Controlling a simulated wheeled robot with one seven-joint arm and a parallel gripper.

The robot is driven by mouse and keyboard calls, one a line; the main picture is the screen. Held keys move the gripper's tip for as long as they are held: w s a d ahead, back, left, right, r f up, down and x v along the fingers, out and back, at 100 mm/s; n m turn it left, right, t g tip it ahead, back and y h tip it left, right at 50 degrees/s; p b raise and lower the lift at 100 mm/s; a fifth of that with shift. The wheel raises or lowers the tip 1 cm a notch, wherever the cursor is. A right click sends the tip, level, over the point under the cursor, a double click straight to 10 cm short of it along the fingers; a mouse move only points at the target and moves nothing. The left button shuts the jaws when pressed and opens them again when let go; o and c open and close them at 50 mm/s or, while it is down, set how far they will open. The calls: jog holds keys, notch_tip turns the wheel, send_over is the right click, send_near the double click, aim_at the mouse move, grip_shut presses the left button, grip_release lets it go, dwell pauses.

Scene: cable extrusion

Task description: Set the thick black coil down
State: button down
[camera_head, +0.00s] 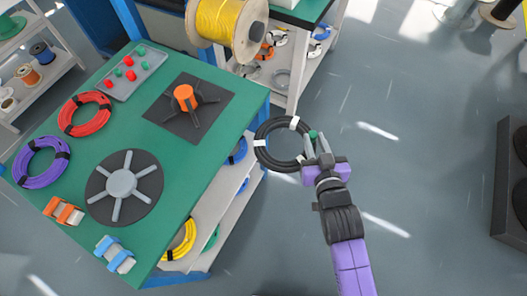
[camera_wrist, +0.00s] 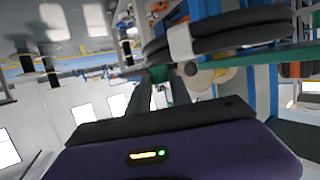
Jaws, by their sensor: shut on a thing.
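The thick black coil (camera_head: 266,158) with white tape bands is in the head view, just right of the green table's right edge. My gripper (camera_head: 312,143) is shut on the coil's right side, and the coil hangs out to the left of it. In the wrist view the coil (camera_wrist: 245,28) shows at the upper right with one white band, beyond my gripper's fingers (camera_wrist: 165,82). No surface is seen touching the coil from below.
The green table (camera_head: 165,228) carries a red coil (camera_head: 84,113), a purple coil (camera_head: 41,162), a grey round stand (camera_head: 124,186) and a dark mat with an orange-topped stand (camera_head: 190,105). A yellow spool (camera_head: 226,24) stands behind. Open floor (camera_head: 400,200) lies to the right.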

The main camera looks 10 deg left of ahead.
jog(key=a+f+n+g+y+b, duration=0.1)
jog(key=a+f+y+b, duration=0.1)
jog(key=a+f+b, duration=0.35)
jog(key=a+f+n+y+b, duration=0.1)
jog(key=a+f+n+b, duration=0.15)
jog(key=a, duration=0.65)
jog(key=n+g+y+b, duration=0.2)
jog(key=y+b, duration=0.1)
jog(key=b, duration=0.6)
send_over(221, 183)
notch_tip(221, 183, down, 8)
jog(key=shift+a+f+b, duration=0.1)
jog(key=shift+f+b, duration=1.7)
jog(key=shift+f, duration=2.9)
jog(key=shift+f, duration=0.2)
jog(key=c, duration=1.2)
grip_release()
jog(key=shift+o, duration=0.2)
jog(key=shift+r, duration=0.1)
